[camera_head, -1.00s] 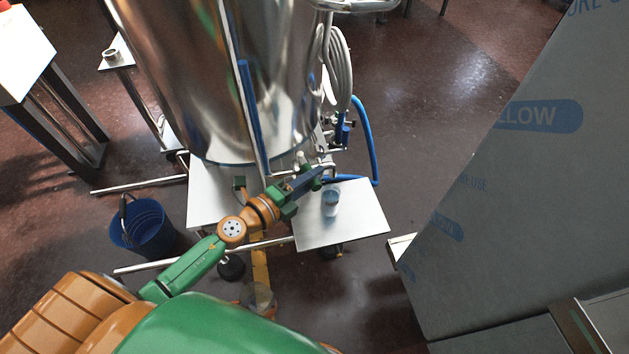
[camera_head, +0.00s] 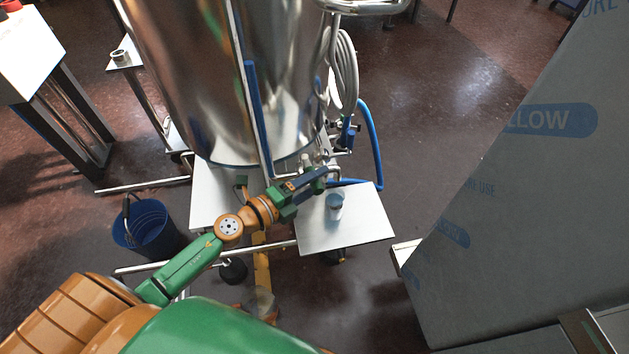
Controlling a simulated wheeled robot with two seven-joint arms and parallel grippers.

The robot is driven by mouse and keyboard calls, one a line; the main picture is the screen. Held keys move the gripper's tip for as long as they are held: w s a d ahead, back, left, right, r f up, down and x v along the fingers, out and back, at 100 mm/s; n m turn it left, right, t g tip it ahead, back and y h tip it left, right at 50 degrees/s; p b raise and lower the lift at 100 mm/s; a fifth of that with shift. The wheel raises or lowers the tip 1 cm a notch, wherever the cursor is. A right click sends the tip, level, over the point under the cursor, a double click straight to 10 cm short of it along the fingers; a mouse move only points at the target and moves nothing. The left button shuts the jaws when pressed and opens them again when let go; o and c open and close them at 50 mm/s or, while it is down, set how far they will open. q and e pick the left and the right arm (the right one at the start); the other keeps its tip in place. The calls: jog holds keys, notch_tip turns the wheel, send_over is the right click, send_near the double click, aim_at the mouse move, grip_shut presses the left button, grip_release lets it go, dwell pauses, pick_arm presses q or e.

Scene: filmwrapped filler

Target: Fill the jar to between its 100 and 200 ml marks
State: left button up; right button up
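A small clear jar (camera_head: 336,208) stands upright on a pale square plate (camera_head: 365,222) below the steel tank (camera_head: 215,75). It looks bluish with a dark top part; its marks and fill level are too small to read. My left gripper (camera_head: 318,180) reaches in from the left, at the tap fittings (camera_head: 333,172) just above and behind the jar. Its fingers overlap the fittings, so I cannot tell whether they are open or shut on a handle. My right gripper is not in view.
A blue hose (camera_head: 372,140) loops right of the tank. A blue bucket (camera_head: 150,232) stands on the floor at left. A large film-wrapped block (camera_head: 510,220) fills the right side.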

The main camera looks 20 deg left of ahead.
pick_arm(q)
jog(key=shift+s, duration=0.1)
jog(key=b+v, duration=0.1)
jog(key=v, duration=0.6)
jog(key=shift+b, duration=0.3)
